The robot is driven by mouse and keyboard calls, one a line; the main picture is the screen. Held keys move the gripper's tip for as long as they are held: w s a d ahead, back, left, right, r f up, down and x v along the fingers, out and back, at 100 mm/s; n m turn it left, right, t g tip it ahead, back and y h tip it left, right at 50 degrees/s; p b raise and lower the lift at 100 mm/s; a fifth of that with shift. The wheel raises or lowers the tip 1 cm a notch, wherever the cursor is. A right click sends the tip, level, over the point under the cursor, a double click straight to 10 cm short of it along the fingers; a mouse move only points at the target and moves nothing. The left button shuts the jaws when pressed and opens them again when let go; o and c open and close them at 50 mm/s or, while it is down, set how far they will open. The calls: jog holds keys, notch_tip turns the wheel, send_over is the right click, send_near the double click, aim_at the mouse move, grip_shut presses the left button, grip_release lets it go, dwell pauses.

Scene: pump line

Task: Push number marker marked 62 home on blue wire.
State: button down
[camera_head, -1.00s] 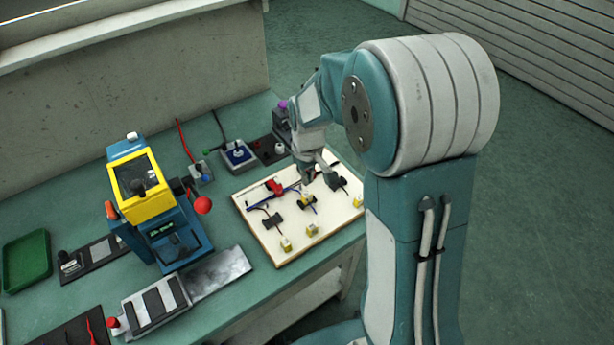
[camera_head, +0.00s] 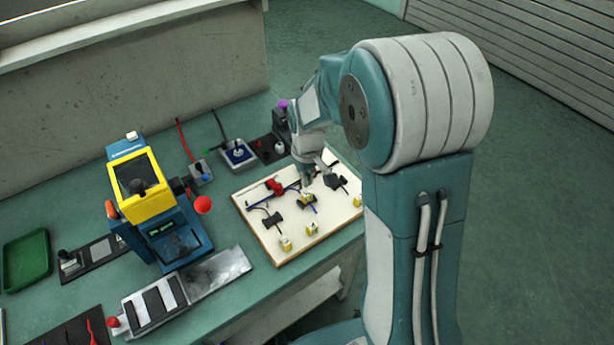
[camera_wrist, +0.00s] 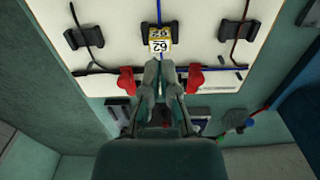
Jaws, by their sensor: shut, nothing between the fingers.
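The number marker marked 62 (camera_wrist: 158,46) is a small yellow block with a white face, and it sits on the blue wire (camera_wrist: 161,10) at a black holder (camera_wrist: 150,32) in the wrist view. A second yellow face reading upside down shows right behind it. In the head view the marker (camera_head: 305,200) is small at the middle of the white board (camera_head: 262,222). My gripper (camera_wrist: 161,66) is shut and empty, its fingertips just at the near edge of the marker. I cannot tell whether they touch it. In the head view my gripper (camera_head: 308,184) is above the board.
Black holders (camera_wrist: 84,36) and (camera_wrist: 238,30) carry a black and a brown wire at either side. Other yellow markers (camera_head: 312,229) stand at the board's front. A blue and yellow machine (camera_head: 150,195) is at left.

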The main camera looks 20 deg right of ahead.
aim_at(307, 195)
jog(key=shift+f, duration=2.35)
jog(key=shift+r, duration=3.8)
jog(key=s+r+m+t, duration=0.1)
jog(key=s+r+t, duration=0.1)
jog(key=s+r, duration=0.6)
jog(key=s+r+m+t, duration=0.2)
jog(key=s+r, duration=0.5)
jog(key=s, duration=0.5)
jog(key=shift+s+r+m+t, duration=0.3)
jog(key=shift+r+t, duration=0.1)
jog(key=shift+t, duration=0.4)
jog(key=shift+a, duration=0.1)
